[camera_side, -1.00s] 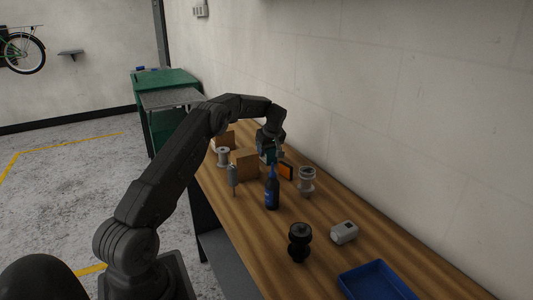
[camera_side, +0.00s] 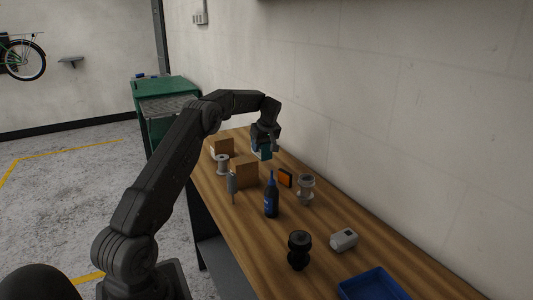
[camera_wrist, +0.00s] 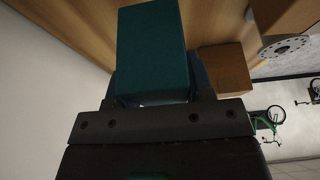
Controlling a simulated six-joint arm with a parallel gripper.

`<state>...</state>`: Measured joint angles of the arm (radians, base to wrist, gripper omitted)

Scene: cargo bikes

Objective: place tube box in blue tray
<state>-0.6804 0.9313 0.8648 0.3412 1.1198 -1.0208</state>
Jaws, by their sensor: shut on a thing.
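The tube box is a teal box (camera_wrist: 151,50) held at my gripper's jaws in the wrist view, where it fills the upper middle. In the side view the teal box (camera_side: 264,153) shows small below my gripper (camera_side: 264,146). My gripper is shut on it over the far part of the bench, above and behind the cardboard boxes. I cannot tell how far the box is above the wood. The blue tray (camera_side: 371,281) lies at the near end of the bench, partly cut off by the frame's lower edge, and looks empty.
Between my gripper and the tray stand a cardboard box (camera_side: 244,171), a dark blue bottle (camera_side: 271,197), an orange-black item (camera_side: 285,178), a grey flanged part (camera_side: 305,190), a black knobbed part (camera_side: 299,250) and a white box (camera_side: 343,239). The wall (camera_side: 400,130) runs along the bench's right.

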